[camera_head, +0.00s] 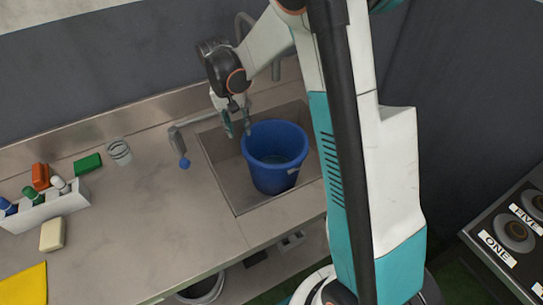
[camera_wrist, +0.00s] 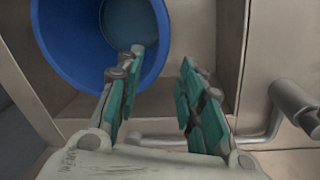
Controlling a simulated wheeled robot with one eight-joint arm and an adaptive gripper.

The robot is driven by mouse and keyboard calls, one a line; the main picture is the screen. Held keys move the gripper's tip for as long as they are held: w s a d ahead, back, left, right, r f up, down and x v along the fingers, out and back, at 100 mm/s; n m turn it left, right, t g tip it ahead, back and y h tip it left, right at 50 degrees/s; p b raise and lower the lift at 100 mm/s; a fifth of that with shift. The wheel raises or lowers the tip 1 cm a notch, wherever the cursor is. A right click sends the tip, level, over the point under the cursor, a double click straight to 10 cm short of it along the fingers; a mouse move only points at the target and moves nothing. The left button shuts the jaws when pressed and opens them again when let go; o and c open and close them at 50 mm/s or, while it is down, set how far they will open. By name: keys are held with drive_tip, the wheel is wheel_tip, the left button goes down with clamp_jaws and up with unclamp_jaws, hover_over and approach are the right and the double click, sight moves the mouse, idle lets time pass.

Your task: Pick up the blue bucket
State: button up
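The blue bucket (camera_head: 274,168) stands upright in the sink basin (camera_head: 221,164) in the head view. Some bluish-grey content or bottom shows inside it. My gripper (camera_head: 238,132) is at the bucket's back left, near its rim, pointing down. In the wrist view the bucket (camera_wrist: 78,62) fills the upper left. My gripper's two green fingers (camera_wrist: 160,72) are apart, with nothing between them that I can make out. The left finger overlaps the bucket's rim in that view; I cannot tell whether they touch.
A faucet (camera_head: 178,140) with a blue tip stands left of the basin; its pipe shows close to my right finger in the wrist view (camera_wrist: 262,135). A clear glass (camera_head: 119,152), a green block (camera_head: 88,164) and a white caddy of bottles (camera_head: 45,207) are on the counter's left.

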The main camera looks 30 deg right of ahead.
sight(244, 144)
drive_tip(key=f+b, duration=0.1)
drive_tip(key=f, duration=0.2)
drive_tip(key=f+b, duration=0.1)
drive_tip(key=f, duration=0.1)
drive_tip(key=d+f, duration=0.1)
drive_tip(key=f, duration=0.2)
drive_tip(key=shift+s+f+b, duration=0.2)
drive_tip(key=shift+f+b, duration=0.15)
drive_tip(key=shift+b, duration=0.05)
drive_tip(key=f+b, duration=0.1)
drive_tip(key=f, duration=0.2)
drive_tip(key=f+b, duration=0.1)
drive_tip(key=f, duration=0.1)
drive_tip(key=shift+w+d+f+b, duration=0.1)
drive_tip(key=shift+d+b, duration=0.15)
drive_tip(key=shift+b, duration=0.1)
clamp_jaws()
